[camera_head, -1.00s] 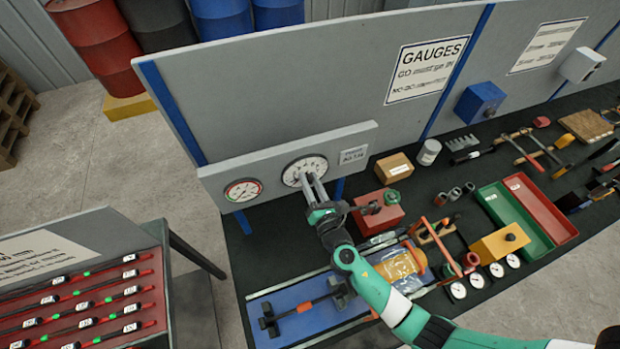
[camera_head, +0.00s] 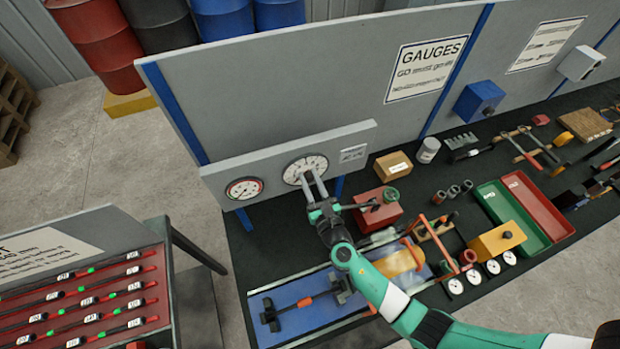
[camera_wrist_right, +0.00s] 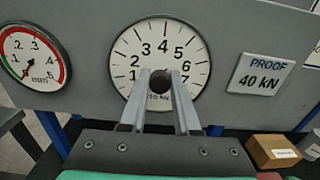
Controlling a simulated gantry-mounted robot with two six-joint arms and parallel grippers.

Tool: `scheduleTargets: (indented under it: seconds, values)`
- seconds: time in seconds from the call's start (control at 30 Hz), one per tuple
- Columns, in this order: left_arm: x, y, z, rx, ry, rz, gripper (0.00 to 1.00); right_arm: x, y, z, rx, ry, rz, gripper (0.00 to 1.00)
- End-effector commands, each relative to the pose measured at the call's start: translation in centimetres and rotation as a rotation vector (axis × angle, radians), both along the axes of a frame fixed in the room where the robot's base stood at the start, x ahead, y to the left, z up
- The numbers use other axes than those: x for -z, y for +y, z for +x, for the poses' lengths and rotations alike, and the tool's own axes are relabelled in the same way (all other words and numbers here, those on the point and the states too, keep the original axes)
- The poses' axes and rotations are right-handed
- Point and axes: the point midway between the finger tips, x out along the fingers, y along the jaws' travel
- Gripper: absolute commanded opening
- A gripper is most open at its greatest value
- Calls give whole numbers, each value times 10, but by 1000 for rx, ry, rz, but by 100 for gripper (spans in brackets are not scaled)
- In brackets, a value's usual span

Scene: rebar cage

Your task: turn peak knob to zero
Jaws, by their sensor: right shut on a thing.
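The large white dial (camera_head: 303,162) is on the grey panel; in the right wrist view the dial (camera_wrist_right: 130,50) carries numbers rising clockwise from 1 at lower left. The round dark peak knob (camera_wrist_right: 160,81) is at the dial's centre. My right gripper (camera_head: 307,176) reaches up to the dial. In the right wrist view its two fingers (camera_wrist_right: 160,88) are on either side of the knob, shut on it. The fingers and knob hide the dial's lower middle, and I cannot make out a pointer. My left gripper is not in view.
A smaller red-rimmed gauge (camera_head: 244,188) is left of the dial. A "PROOF 40 kN" plate (camera_wrist_right: 262,74) is on its right. A red block with a green handwheel (camera_head: 378,208) and a cardboard box (camera_head: 393,166) stand close by on the bench. A red rack (camera_head: 80,300) is at lower left.

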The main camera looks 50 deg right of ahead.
Motion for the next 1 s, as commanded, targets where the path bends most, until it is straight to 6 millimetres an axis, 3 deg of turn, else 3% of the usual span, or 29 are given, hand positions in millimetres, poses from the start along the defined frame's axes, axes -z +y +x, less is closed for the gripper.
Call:
scheduleTargets:
  seconds: [0.17, 0.2, 0.37, 0.73, 1.0]
  values:
    - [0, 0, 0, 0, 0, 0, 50, -1, 0, 0, 0, -1, -2, 0]
    - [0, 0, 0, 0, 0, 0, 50, -1, 0, 0, 0, -1, -2, 34]
    - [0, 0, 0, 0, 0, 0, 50, -1, 0, 0, 0, -1, 0, 60]
    - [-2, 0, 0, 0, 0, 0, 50, 0, 3, -6, -1, 0, 1, 60]
    - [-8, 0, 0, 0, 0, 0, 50, 0, 28, -58, -5, 2, 0, 60]
